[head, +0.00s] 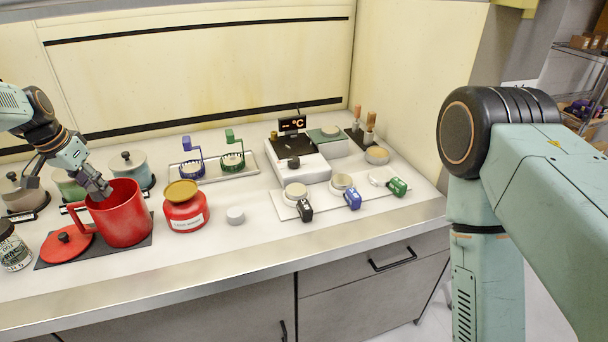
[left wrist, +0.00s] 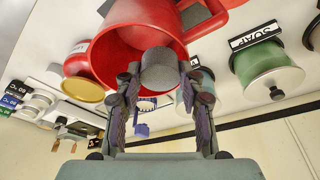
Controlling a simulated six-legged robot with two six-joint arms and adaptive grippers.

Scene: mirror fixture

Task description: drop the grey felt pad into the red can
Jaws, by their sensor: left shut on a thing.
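The red can (head: 122,218) stands open on a dark mat at the left of the counter, its handle to the left. In the left wrist view the red can (left wrist: 125,32) shows with its mouth towards me. My left gripper (head: 104,191) is at the can's mouth, by the left part of the rim. In the left wrist view my left gripper (left wrist: 160,88) is shut on the grey felt pad (left wrist: 160,70), which overlaps the can's opening. The pad cannot be made out in the head view. My right gripper is out of view.
A red lid (head: 66,243) lies left of the can. Lidded pots (head: 132,168) stand behind. The counter's front strip is clear.

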